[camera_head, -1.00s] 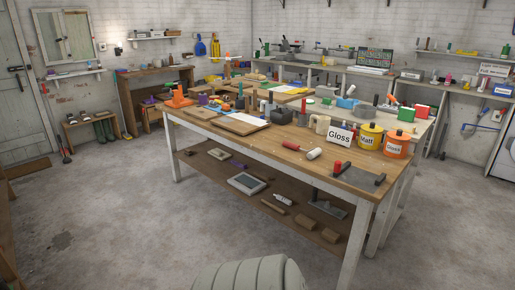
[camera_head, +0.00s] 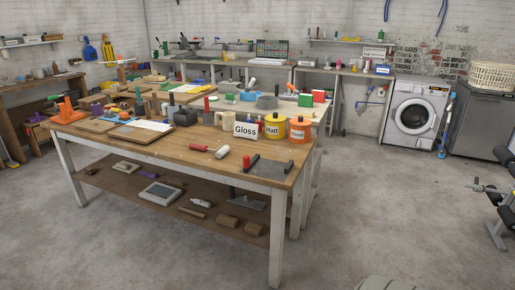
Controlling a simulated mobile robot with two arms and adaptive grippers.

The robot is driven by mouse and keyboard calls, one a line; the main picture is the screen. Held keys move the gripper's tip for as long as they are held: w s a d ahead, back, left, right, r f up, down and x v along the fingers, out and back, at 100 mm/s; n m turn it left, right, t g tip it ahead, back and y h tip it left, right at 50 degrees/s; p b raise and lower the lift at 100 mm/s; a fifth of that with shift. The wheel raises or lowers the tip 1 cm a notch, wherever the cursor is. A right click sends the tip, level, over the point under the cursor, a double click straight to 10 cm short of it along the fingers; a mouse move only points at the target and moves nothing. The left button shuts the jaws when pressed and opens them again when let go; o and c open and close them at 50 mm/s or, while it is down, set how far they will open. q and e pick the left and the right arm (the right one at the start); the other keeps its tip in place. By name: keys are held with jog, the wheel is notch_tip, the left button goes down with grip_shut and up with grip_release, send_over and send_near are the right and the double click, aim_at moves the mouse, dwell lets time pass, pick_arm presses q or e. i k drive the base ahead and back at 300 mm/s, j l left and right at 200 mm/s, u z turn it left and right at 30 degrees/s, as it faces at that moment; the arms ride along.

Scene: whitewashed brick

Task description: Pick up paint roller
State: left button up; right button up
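A paint roller lies on the wooden top of the workbench (camera_head: 165,152), near its front edge. It has a red handle (camera_head: 199,148) pointing left and a white roller sleeve (camera_head: 222,152) on the right. It lies flat, apart from the things around it, and nothing covers it. Neither of my grippers is in view, so whether they are open or shut does not show.
Right of the roller lie a dark tray (camera_head: 270,167) and a red-and-black tool (camera_head: 246,161). Behind stand a Gloss sign (camera_head: 245,129), a yellow can (camera_head: 275,125) and an orange can (camera_head: 299,130). A lower shelf (camera_head: 135,180) holds tools. The front floor (camera_head: 120,250) is clear.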

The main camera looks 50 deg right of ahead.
aim_at(224, 149)
jog(key=z, duration=1.3)
jog(key=i+l+u, duration=0.15)
jog(key=i, duration=0.15)
jog(key=i+l+u, duration=0.1)
jog(key=i, duration=0.25)
